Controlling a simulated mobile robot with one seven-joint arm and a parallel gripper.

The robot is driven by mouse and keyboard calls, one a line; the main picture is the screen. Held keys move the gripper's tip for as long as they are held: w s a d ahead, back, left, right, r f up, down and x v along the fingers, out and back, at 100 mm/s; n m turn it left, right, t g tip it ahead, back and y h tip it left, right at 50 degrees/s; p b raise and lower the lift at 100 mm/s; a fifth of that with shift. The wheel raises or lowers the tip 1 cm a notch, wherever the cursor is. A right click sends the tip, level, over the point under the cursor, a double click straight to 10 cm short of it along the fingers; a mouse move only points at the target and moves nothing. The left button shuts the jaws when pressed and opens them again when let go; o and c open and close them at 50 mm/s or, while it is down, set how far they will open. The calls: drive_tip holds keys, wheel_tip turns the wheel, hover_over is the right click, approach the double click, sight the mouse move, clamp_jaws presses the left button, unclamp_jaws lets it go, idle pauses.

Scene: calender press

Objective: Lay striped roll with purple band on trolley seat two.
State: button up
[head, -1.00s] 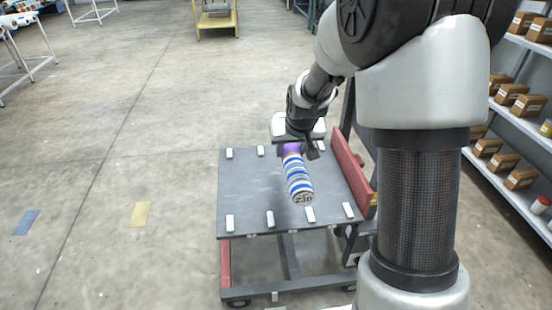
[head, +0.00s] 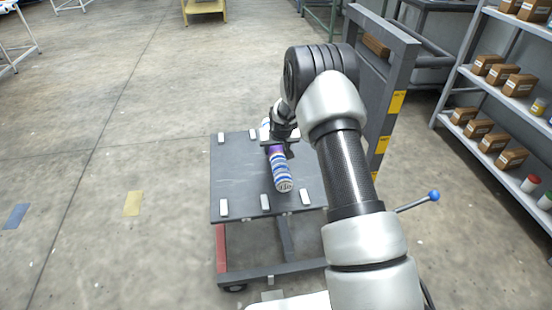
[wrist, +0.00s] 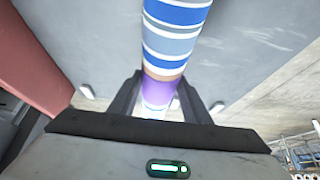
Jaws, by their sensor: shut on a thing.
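The striped roll (head: 282,174) is blue, white and grey with a purple band near its far end. My gripper (head: 279,147) is shut on it at the purple band, which shows between the fingers in the wrist view (wrist: 159,92). The roll points toward the camera over the trolley's grey deck (head: 237,175). Its near end sits between the second and third white blocks from the left in the front row. I cannot tell whether it touches the deck. My arm hides the deck's right side.
White blocks line the deck's front (head: 265,202) and back (head: 221,137) edges. A grey upright frame with yellow labels (head: 396,102) stands to the right. Beyond it is a shelf with boxes (head: 510,85). The floor left of the trolley is clear except for flat coloured marks.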

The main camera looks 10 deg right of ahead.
drive_tip(key=shift+f+b, duration=0.4)
drive_tip(key=shift+f, duration=1.25)
drive_tip(key=shift+f, duration=0.1)
drive_tip(key=shift+f, duration=0.15)
drive_tip(key=o, duration=1.4)
